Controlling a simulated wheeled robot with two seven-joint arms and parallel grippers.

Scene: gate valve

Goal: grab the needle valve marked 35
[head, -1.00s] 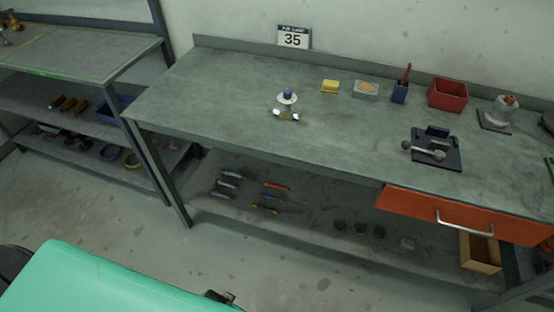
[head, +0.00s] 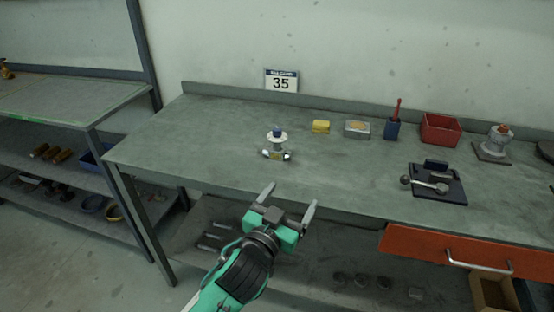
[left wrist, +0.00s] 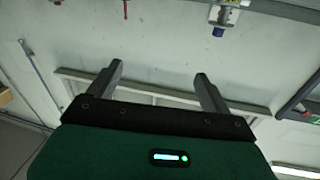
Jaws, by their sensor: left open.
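The needle valve (head: 277,140) stands on the grey workbench in front of the sign marked 35 (head: 281,81). It has a blue top, a white round part and a shiny metal base. My left gripper (head: 291,195) is open and empty by the bench's front edge, nearer to me than the valve and apart from it. In the left wrist view the two spread fingers (left wrist: 158,68) have nothing between them. A blue-and-white part at the top edge there may be the valve, cut off by the frame. My right gripper is not in view.
The bench left of the valve is clear. An orange drawer (head: 420,245) is under the right side.

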